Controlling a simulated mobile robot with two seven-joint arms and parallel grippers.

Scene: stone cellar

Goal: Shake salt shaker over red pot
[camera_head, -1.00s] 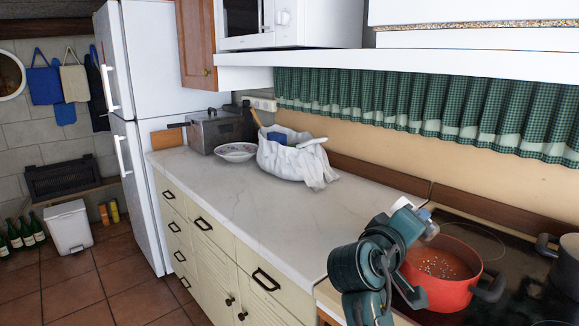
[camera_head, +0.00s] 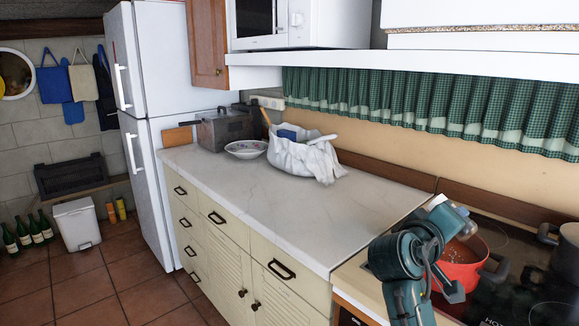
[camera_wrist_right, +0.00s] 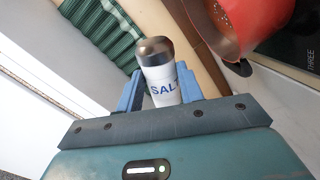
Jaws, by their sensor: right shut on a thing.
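The salt shaker (camera_wrist_right: 163,82) is white with blue "SAL" lettering visible and a dark metallic cap. My right gripper (camera_wrist_right: 161,88) is shut on its body, with one finger on each side. In the head view the shaker (camera_head: 452,218) is tilted, its capped end toward the pot's side. The red pot (camera_head: 462,275) stands on the dark stove at the right, with reddish-brown contents. My right arm hides its left part in the head view. The pot also shows at the upper right of the wrist view (camera_wrist_right: 232,30). My left gripper is not in view.
A dark pot (camera_head: 565,250) stands at the right on the stove (camera_head: 520,285). The marble counter (camera_head: 290,215) left of my right arm is mostly clear. A white cloth-lined basket (camera_head: 305,160), a bowl (camera_head: 245,149) and a metal box (camera_head: 225,130) stand at its far end.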

